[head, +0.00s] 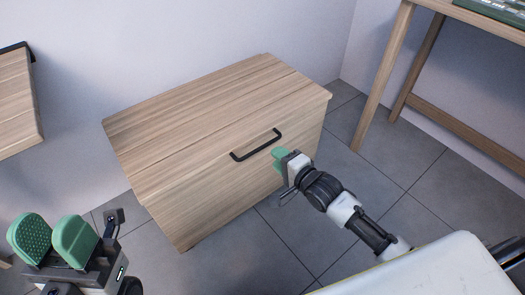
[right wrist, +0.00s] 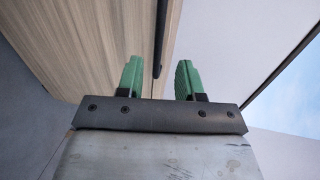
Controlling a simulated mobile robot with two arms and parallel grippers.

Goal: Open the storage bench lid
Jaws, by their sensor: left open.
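The storage bench (head: 200,125) is a light wood box against the wall in the head view, its lid lying flat and closed. A black bar handle (head: 257,146) is on its front face near the top edge. My right gripper (head: 280,156) is close to the handle's right end. In the right wrist view its green fingers are apart, and the handle (right wrist: 161,40) shows in the gap between them, apparently ahead of the tips. I cannot tell whether they touch it. My left gripper (head: 52,226) is open and empty at the lower left, away from the bench.
A wooden table (head: 452,118) stands at the right with a green object (head: 495,10) on top. A wooden piece with a black edge (head: 14,100) is at the left. The grey tiled floor (head: 335,235) in front of the bench is clear around my right arm.

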